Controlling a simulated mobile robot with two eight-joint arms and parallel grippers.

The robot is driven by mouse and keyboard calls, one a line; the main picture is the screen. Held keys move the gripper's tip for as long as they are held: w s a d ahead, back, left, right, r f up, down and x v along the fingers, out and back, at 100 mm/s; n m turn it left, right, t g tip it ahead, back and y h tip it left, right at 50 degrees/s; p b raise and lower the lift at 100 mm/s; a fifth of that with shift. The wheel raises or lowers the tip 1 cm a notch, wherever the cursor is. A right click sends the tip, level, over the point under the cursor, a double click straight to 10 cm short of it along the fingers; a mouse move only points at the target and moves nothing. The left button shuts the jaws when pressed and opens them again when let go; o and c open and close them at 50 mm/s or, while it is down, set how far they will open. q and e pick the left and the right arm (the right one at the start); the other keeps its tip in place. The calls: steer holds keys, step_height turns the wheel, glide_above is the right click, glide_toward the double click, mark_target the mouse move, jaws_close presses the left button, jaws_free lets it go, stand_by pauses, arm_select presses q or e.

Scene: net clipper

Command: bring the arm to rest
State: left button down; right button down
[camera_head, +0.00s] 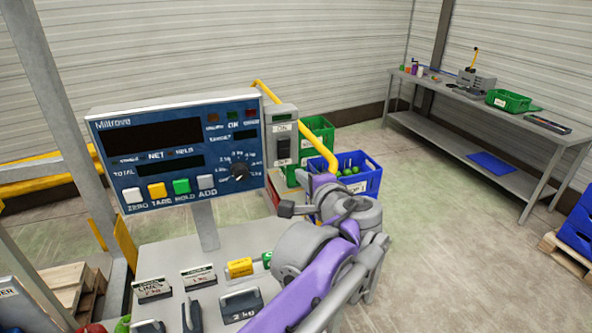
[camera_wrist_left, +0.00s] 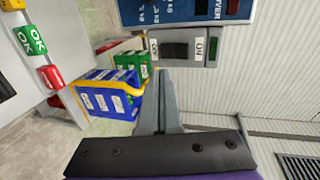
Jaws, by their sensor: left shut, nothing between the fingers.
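My left gripper (camera_head: 303,179) is at the end of my purple and grey arm, right of the scale display and just below the switch box. In the left wrist view its two grey fingers (camera_wrist_left: 160,103) are together with nothing between them. It appears to touch nothing. The arm is bent and stretched over the right part of the bench. My right gripper is not in view.
The blue Miltrove display (camera_head: 180,150) and grey switch box (camera_head: 283,140) stand close left of the gripper. A yellow rail (camera_head: 318,137), blue crate (camera_head: 366,178) and green crate (camera_head: 322,130) are behind it. Floor right of the arm is clear, before a side table (camera_head: 440,130).

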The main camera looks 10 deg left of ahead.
arm_select(q)
steer(key=shift+v, duration=1)
steer(key=shift+f, duration=0.1)
steer(key=s+a+f+n+g+h, duration=0.1)
steer(key=s+a+f+n+g, duration=0.1)
steer(key=s+a+f, duration=0.4)
steer(key=s+a+f+n+g+h, duration=0.1)
steer(key=s+a+f+n+g, duration=0.2)
steer(key=f, duration=0.5)
steer(key=s+d+f+n+g+h, duration=0.2)
steer(key=s+f+n+h, duration=0.4)
steer(key=s+f, duration=1)
steer(key=shift+s+d+f, duration=0.25)
steer(key=shift+s+d, duration=0.15)
steer(key=shift+d, duration=0.2)
